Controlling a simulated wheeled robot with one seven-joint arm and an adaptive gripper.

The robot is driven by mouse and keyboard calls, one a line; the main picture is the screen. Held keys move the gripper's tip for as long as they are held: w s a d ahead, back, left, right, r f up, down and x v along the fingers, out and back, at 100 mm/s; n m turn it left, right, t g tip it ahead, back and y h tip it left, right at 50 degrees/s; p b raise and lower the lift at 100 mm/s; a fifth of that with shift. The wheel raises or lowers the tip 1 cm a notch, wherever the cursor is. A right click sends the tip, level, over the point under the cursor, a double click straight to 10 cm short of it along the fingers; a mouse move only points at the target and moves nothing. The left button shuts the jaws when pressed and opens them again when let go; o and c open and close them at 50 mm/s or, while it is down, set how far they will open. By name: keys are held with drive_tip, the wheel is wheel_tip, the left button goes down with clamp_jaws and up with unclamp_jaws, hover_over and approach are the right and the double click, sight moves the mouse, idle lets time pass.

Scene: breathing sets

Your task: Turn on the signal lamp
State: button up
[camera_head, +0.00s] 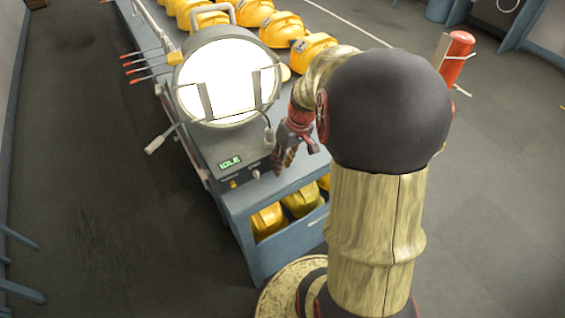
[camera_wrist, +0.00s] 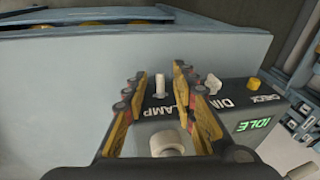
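The signal lamp (camera_head: 228,82) has a round, bright white face and stands on a dark control box (camera_head: 232,150) at the bench end. A second toggle (camera_wrist: 213,84) is by DIM, and a yellow button (camera_wrist: 253,84) is by CHECK. A green display (camera_wrist: 254,123) reads IDLE. My gripper (camera_wrist: 157,72) is open, its fingers on either side of the LAMP toggle with gaps visible; contact is not apparent. In the head view my gripper (camera_head: 284,160) is at the box's right side.
A pale round knob or plug (camera_wrist: 167,143) sits close below the LAMP label, between my fingers. Yellow helmets (camera_head: 282,29) line the bench top, and more lie on the shelf (camera_head: 268,221) below. A handle (camera_head: 160,140) sticks out left of the lamp. Open floor (camera_head: 110,230) lies left.

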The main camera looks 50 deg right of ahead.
drive_tip(key=v, duration=1.2)
idle(0.4)
